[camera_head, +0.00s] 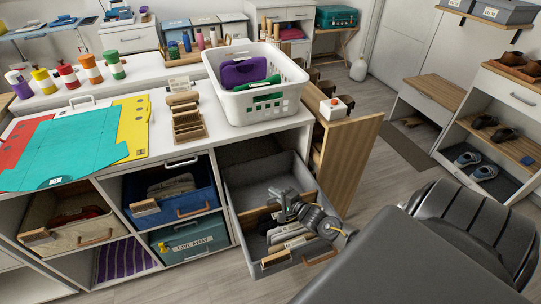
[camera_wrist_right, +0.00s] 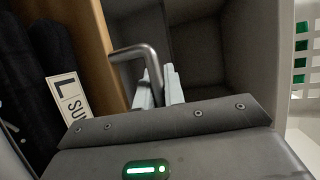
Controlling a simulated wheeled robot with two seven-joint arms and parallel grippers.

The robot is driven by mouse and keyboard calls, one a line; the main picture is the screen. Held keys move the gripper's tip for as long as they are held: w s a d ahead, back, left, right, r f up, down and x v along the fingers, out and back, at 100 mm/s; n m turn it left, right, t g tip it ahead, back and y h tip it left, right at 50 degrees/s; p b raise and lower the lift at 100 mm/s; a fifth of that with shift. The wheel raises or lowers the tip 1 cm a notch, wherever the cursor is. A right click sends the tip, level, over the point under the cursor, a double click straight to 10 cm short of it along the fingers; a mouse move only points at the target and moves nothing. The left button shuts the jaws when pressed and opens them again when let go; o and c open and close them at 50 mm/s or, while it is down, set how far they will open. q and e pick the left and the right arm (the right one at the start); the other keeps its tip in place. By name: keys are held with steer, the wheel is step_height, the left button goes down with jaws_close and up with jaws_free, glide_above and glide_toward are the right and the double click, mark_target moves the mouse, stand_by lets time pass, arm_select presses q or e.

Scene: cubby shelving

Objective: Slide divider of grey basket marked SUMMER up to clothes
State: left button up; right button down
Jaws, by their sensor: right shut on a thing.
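The grey basket (camera_head: 235,176) is pulled out of its cubby and holds folded dark and light clothes (camera_head: 293,238) toward its front. A wooden divider (camera_head: 257,216) stands across it behind the clothes; it also shows in the right wrist view (camera_wrist_right: 92,32). My right gripper (camera_head: 285,208) is shut on the divider's bent metal handle (camera_wrist_right: 138,54). Dark clothes (camera_wrist_right: 42,60) and a partly hidden white label (camera_wrist_right: 68,97) lie on the divider's left there. Any remaining gap between divider and clothes is hard to judge. The front tag (camera_head: 275,258) is too small to read. My left gripper is out of view.
A blue basket (camera_head: 205,200), a beige basket (camera_head: 60,205) and a teal box (camera_head: 200,236) fill neighbouring cubbies. A white laundry basket (camera_head: 237,106) stands on the counter above. A wooden pull-out (camera_head: 350,150) stands right of the grey basket. The basket's rear part is empty.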

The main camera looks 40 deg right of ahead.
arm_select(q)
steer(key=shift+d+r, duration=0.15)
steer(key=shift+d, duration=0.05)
arm_select(e)
steer(key=shift+s+a, duration=0.15)
steer(key=shift+s, duration=0.05)
steer(key=c, duration=1.5)
jaws_free()
steer(key=s, duration=0.3)
steer(key=s+r, duration=0.1)
steer(key=s, duration=0.3)
steer(key=s+r, duration=0.1)
steer(key=s, duration=0.2)
steer(key=shift+s+d, duration=0.3)
steer(key=shift+d, duration=0.1)
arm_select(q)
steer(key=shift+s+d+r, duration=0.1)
